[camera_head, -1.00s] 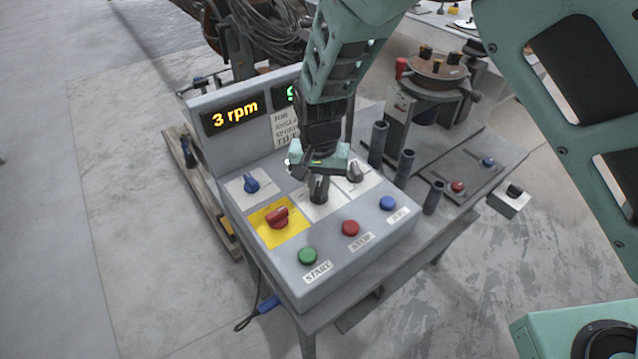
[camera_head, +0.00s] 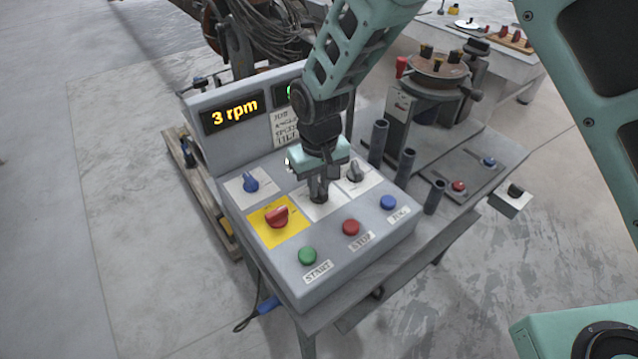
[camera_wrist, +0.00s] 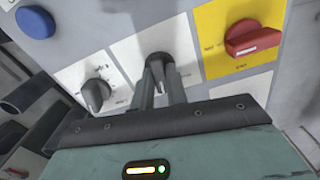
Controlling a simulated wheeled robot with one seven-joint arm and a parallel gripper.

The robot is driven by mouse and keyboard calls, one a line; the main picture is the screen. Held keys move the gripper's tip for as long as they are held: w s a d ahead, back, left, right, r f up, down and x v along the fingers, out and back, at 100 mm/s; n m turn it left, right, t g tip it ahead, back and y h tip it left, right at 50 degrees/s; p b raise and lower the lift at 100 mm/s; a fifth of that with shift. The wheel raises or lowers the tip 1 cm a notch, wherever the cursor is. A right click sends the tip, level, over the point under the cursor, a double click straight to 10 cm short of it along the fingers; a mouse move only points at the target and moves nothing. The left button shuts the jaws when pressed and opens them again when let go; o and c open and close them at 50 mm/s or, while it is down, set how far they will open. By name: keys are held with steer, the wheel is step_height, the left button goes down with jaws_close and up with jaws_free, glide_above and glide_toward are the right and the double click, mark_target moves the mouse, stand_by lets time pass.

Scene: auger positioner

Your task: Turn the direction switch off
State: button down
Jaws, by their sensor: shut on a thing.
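My gripper (camera_head: 319,184) points down at the sloped front of the grey control box (camera_head: 345,258). Its fingers are closed around a dark knob (camera_wrist: 157,58) on the middle white plate (camera_wrist: 130,48), which appears to be the direction switch. The fingers hide most of the knob in the head view, and its label and exact pointer angle cannot be read. In the wrist view the gripper fingers (camera_wrist: 160,85) stand on either side of the knob.
A red switch on a yellow plate (camera_head: 277,217), a blue knob (camera_head: 250,181) and a grey knob (camera_head: 355,172) sit around the held knob. Green (camera_head: 307,256), red (camera_head: 351,228) and blue (camera_head: 388,203) buttons line the front. Upright dark tubes (camera_head: 379,142) stand to the right.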

mark_target(320, 188)
steer(key=shift+n, duration=0.7)
steer(key=c, duration=1.4)
jaws_free()
step_height(320, 188, up, 17)
steer(key=b, duration=0.2)
steer(key=shift+r, duration=0.2)
steer(key=shift+s, duration=0.1)
